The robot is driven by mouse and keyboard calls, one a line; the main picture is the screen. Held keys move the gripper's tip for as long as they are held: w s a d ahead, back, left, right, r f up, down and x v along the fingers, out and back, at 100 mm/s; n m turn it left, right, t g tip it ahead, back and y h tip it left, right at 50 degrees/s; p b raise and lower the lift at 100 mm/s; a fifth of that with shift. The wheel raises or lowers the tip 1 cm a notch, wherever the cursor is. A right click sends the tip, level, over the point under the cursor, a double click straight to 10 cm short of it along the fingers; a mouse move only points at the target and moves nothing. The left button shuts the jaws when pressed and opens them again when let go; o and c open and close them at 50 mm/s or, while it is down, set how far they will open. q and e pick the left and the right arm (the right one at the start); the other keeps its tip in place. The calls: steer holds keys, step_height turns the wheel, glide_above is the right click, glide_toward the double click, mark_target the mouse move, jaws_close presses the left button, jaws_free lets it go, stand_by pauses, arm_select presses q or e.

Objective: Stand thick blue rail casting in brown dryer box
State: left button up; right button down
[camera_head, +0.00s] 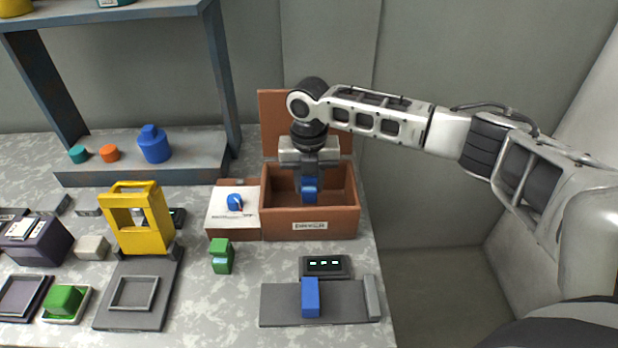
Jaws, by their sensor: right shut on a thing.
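The brown dryer box (340,220) stands at the right end of the bench with its lid (273,118) raised at the back. My right gripper (309,174) points down into the open box and is shut on a blue rail casting (309,193). The casting is upright inside the walls; I cannot tell whether it touches the floor, because the front wall hides its lower end. Another blue block (310,297) lies on a grey plate in front of the box. My left gripper is not in view.
A white panel with a blue knob (235,202) adjoins the box's left side. A green part (221,256) and a small display (325,266) stand in front. A yellow frame (136,218) is farther left. A shelf (190,165) with blue, orange and teal pieces stands behind.

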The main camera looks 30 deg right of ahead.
steer(key=c, duration=1.1)
jaws_free()
arm_select(q)
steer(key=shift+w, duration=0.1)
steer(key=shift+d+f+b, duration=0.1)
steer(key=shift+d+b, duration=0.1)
steer(key=shift+b, duration=0.35)
arm_select(e)
step_height(320, 180, up, 13)
steer(key=shift+r, duration=0.1)
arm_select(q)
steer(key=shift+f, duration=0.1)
